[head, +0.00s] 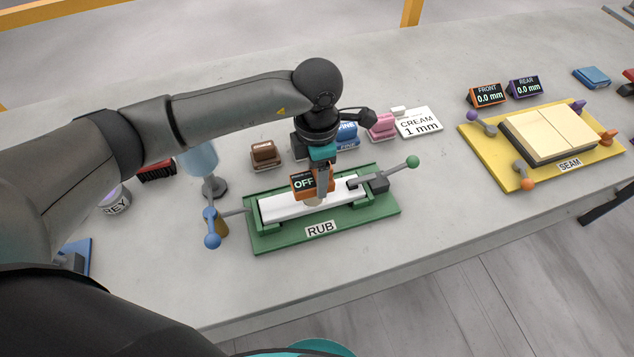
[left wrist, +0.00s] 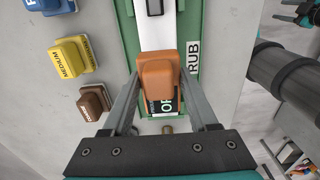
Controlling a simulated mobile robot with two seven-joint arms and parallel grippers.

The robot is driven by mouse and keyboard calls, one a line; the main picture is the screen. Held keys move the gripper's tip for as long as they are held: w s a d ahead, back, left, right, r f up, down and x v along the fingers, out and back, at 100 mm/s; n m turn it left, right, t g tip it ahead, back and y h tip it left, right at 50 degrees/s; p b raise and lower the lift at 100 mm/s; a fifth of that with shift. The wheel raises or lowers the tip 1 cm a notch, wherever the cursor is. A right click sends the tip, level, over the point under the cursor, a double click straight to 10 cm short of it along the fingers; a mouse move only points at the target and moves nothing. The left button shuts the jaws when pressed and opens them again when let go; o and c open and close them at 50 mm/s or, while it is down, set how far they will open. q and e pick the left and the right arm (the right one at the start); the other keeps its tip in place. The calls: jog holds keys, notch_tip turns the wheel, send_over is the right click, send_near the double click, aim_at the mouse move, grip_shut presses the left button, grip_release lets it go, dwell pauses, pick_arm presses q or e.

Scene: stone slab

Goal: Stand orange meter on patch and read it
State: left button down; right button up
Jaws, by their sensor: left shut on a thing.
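My left gripper (head: 320,184) is shut on the orange meter (head: 303,191), its fingers on either side of it. The meter's dark display reads OFF in the head view. The meter is over the white slab (head: 278,208) clamped in the green RUB fixture (head: 370,211). A small cream area (head: 314,202) shows at the meter's lower edge; most of it is hidden, and I cannot tell whether the meter touches it. The left wrist view shows the orange meter (left wrist: 157,75) between the fingers, over the near end of the white slab (left wrist: 155,32).
Behind the fixture stand a brown block (head: 265,155), a blue FINE block (head: 347,135) and a pink block (head: 382,127). A green-knobbed lever (head: 412,162) sticks out right. The yellow SEAM fixture (head: 485,158) stands further right.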

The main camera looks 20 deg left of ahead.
pick_arm(q)
notch_tip(320, 180, down, 3)
jog(key=shift+f, duration=0.15)
jog(key=shift+f+b, duration=0.2)
jog(key=shift+b, duration=0.1)
jog(key=shift+c, duration=0.9)
grip_release()
jog(key=shift+r, duration=0.1)
jog(key=shift+r+p, duration=0.3)
jog(key=shift+r, duration=0.1)
notch_tip(320, 180, up, 12)
jog(key=shift+f, duration=0.25)
